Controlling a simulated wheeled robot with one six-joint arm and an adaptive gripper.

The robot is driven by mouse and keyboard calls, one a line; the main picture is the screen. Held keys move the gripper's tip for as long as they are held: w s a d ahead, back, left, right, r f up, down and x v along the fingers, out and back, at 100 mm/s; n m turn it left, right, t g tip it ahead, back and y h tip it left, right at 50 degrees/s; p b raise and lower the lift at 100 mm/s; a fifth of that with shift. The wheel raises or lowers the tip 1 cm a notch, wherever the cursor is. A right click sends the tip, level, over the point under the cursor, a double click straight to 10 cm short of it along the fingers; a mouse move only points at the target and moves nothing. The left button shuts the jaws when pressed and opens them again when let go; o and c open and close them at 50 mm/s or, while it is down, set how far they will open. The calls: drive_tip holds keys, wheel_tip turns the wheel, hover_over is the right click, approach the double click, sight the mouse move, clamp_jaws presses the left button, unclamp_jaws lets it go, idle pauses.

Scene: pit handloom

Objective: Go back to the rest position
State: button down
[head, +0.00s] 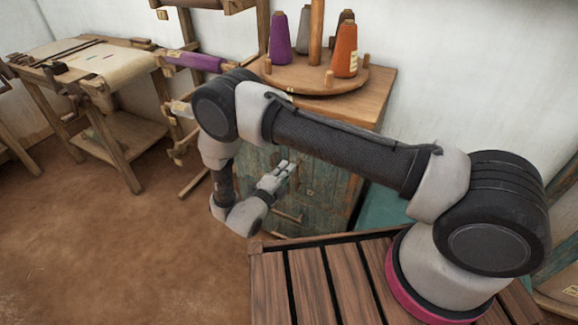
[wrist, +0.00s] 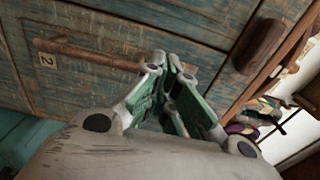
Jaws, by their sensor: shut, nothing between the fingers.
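My gripper (head: 284,172) hangs low in front of the worn blue-green drawer cabinet (head: 330,197) in the head view. In the wrist view my gripper (wrist: 168,62) has its fingers together and nothing between them. Behind the fingertips are the cabinet's drawer fronts, with a long wooden handle (wrist: 88,55) and a small label marked 2 (wrist: 47,61). A second wooden handle (wrist: 259,46) is to the right of the fingers. I cannot tell whether the fingertips touch the cabinet.
Purple (head: 280,36) and orange (head: 345,50) thread cones stand on a round wooden stand (head: 310,80) on the cabinet. A slatted wooden deck (head: 300,285) lies below the arm. The loom (head: 105,70) is at the left. The brown floor (head: 120,250) is clear at front left.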

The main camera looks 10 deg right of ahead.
drive_tip(key=v, duration=0.8)
drive_tip(key=a+f+n+g+y, duration=0.55)
drive_tip(key=f+n+y, duration=0.25)
drive_tip(key=f+n, duration=0.4)
drive_tip(key=s+a+r+n+g+y, duration=0.2)
drive_tip(key=s+a+n+g+y, duration=0.1)
drive_tip(key=a+n+g, duration=0.15)
drive_tip(key=s+d+r+n+g+y, duration=0.1)
drive_tip(key=d+r+n+g, duration=0.15)
drive_tip(key=r, duration=0.35)
drive_tip(key=s+d+r+n+g, duration=0.1)
drive_tip(key=s+r+n, duration=0.15)
drive_tip(key=r, duration=0.35)
drive_tip(key=s+d+r+n+g+y, duration=0.1)
drive_tip(key=d+r+n+g, duration=0.15)
drive_tip(key=r, duration=0.35)
drive_tip(key=s+d+r+t+h, duration=0.1)
drive_tip(key=s+d+r, duration=0.3)
drive_tip(key=d+r, duration=0.7)
drive_tip(key=s+d+r+t, duration=0.2)
drive_tip(key=s+d+r, duration=0.3)
drive_tip(key=d+r, duration=0.7)
drive_tip(key=s+d+r+n+t+h, duration=0.1)
drive_tip(key=s+d+r, duration=0.3)
drive_tip(key=d+r, duration=0.7)
drive_tip(key=shift+s+d+r+t+h, duration=0.2)
drive_tip(key=shift+s+d+t+h, duration=0.15)
drive_tip(key=shift+d+t, duration=0.7)
